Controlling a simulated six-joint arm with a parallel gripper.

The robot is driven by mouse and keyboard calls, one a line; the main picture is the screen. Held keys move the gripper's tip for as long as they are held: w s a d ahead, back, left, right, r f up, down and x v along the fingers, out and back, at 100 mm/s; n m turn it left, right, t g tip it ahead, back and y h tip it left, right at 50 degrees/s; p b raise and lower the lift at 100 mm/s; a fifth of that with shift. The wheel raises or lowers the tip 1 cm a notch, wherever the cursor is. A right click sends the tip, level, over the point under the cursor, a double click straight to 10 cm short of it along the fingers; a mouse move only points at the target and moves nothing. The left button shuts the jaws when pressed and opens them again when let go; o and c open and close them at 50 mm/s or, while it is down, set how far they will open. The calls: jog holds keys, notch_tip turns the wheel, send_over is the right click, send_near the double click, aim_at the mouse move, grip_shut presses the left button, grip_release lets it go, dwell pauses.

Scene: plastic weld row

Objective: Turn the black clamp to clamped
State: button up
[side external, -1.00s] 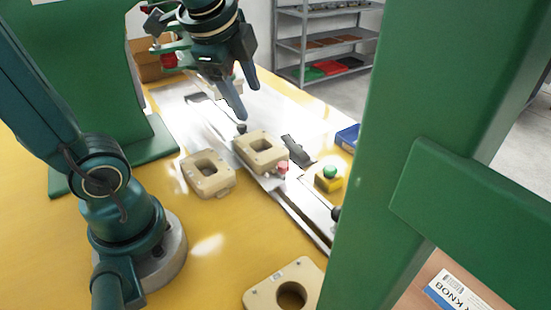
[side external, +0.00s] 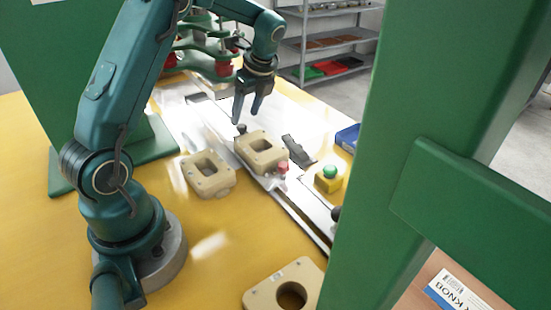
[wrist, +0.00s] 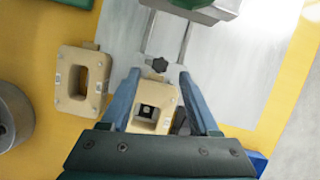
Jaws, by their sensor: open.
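My gripper (side external: 246,116) is open and points down over the rail, its fingertips just above a small black knob (side external: 241,128). In the wrist view my gripper (wrist: 158,78) shows two blue fingers spread apart, with the star-shaped black knob (wrist: 159,66) just beyond the gap between the tips. Nothing is held. The knob sits at the far end of a beige block (side external: 262,145) with a square opening; this block (wrist: 155,98) lies between my fingers in the wrist view. I cannot tell whether the black knob is clamped, or whether it is touched.
A second beige block (side external: 207,172) lies to the left and a third (side external: 285,290) at the front. A red knob (side external: 283,167), a dark flat piece (side external: 298,150) and a green button on a yellow box (side external: 328,178) stand to the right. Green posts (side external: 400,120) flank the rail.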

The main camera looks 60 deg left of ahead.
aim_at(243, 126)
jog(key=shift+x, duration=1.65)
jog(key=shift+c, duration=0.4)
grip_shut()
jog(key=shift+n, duration=0.4)
jog(key=n+g, duration=0.1)
jog(key=n, duration=0.1)
jog(key=n+g+h, duration=0.1)
jog(key=n, duration=0.1)
jog(key=shift+w+n, duration=0.2)
jog(key=shift+n, duration=0.1)
jog(key=n, duration=0.2)
jog(key=n+g+h, duration=0.1)
jog(key=n, duration=0.1)
jog(key=shift+w+a+n+h, duration=0.15)
jog(key=shift+n+h, duration=0.15)
jog(key=shift+n, duration=0.1)
